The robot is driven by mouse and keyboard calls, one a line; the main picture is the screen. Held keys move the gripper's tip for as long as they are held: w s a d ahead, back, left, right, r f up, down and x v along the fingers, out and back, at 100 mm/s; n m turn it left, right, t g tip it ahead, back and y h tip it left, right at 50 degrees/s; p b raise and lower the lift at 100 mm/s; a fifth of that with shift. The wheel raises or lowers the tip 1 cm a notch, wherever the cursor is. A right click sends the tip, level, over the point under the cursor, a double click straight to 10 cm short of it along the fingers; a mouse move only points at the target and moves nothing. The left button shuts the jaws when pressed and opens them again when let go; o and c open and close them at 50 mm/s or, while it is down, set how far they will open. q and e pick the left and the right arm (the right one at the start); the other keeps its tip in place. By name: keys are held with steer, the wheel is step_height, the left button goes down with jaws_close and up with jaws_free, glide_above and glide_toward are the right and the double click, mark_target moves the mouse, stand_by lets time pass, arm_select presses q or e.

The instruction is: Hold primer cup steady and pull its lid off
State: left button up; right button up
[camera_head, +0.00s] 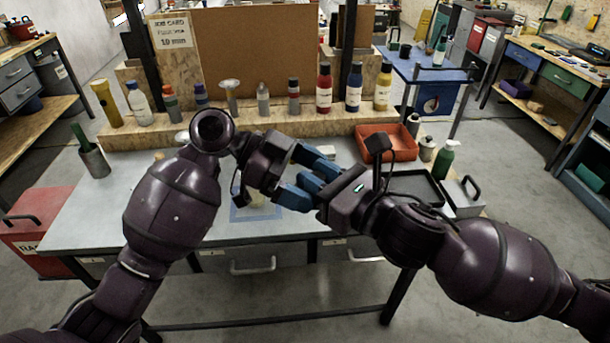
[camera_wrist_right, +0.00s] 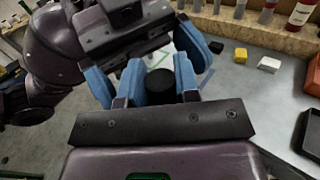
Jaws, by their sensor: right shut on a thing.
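Both of my grippers meet above the workbench in the head view. My right gripper (camera_head: 314,176) comes in from the right; its blue fingers also show in the right wrist view (camera_wrist_right: 160,80). They are shut on a black round lid (camera_wrist_right: 160,84). My left gripper (camera_head: 302,178) comes in from the left, its blue fingers set apart outside the right fingers. The body of the primer cup is hidden by the fingers in both views. I cannot tell whether the left fingers touch it, or whether lid and cup are apart.
The workbench (camera_head: 95,215) has a blue-outlined patch (camera_head: 240,213) below the grippers. An orange tray (camera_head: 400,150), a dark tray (camera_head: 428,192) and a green bottle (camera_head: 443,157) stand at right. Several bottles line the back shelf (camera_head: 130,138). The front left of the bench is clear.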

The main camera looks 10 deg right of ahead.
arm_select(q)
steer(key=c, duration=0.5)
steer(key=o, duration=0.7)
steer(key=shift+a, duration=0.1)
